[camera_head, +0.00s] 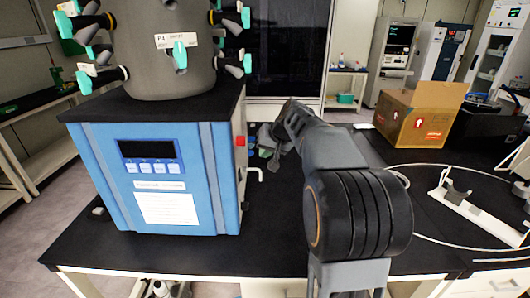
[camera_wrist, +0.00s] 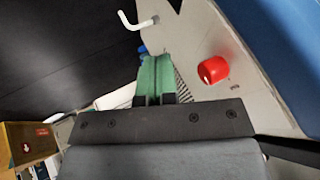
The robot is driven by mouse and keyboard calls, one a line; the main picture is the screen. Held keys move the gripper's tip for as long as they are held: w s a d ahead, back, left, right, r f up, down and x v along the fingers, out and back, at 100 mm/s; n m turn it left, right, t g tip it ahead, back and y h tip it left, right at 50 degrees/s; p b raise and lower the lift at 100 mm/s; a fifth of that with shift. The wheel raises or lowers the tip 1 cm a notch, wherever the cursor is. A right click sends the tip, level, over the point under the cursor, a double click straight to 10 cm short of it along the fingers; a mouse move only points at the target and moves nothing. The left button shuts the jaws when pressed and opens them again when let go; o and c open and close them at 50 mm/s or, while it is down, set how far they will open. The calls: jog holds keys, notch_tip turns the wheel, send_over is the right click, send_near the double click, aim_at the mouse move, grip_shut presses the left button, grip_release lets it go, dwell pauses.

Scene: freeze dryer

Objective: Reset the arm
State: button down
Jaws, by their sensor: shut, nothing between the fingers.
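My arm reaches away over the black bench in the head view, and my gripper (camera_head: 265,152) is beside the right side of the blue freeze dryer (camera_head: 205,170), partly hidden by my own arm links. In the wrist view my gripper (camera_wrist: 156,76) has its two green fingers together, shut and empty. They point toward the dryer's grey side panel (camera_wrist: 193,30). A red knob (camera_wrist: 213,69) is to the right of the fingers, and a white bent spout (camera_wrist: 137,22) is beyond them to the upper left. I cannot tell whether the fingers touch the panel.
A grey drum (camera_head: 165,50) with several green-handled valves tops the dryer. A cardboard box (camera_head: 420,115) stands on the bench to the right, near a white holder (camera_head: 480,213) and a looped pale cable. Bare black bench lies between dryer and arm.

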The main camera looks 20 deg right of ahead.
jog(key=s+f+g, duration=0.2)
jog(key=s+f, duration=0.3)
jog(key=f, duration=0.1)
jog(key=s+a+f+n+h, duration=0.1)
jog(key=s+a+f, duration=0.1)
jog(key=s+a, duration=0.3)
jog(key=s+a+f+n+h, duration=0.1)
jog(key=s+a, duration=0.5)
jog(key=s, duration=0.8)
jog(key=shift+s+a+f+n+g+h, duration=0.15)
jog(key=shift+f+n+g+h, duration=0.15)
jog(key=shift+f+n, duration=0.4)
jog(key=shift+r, duration=0.1)
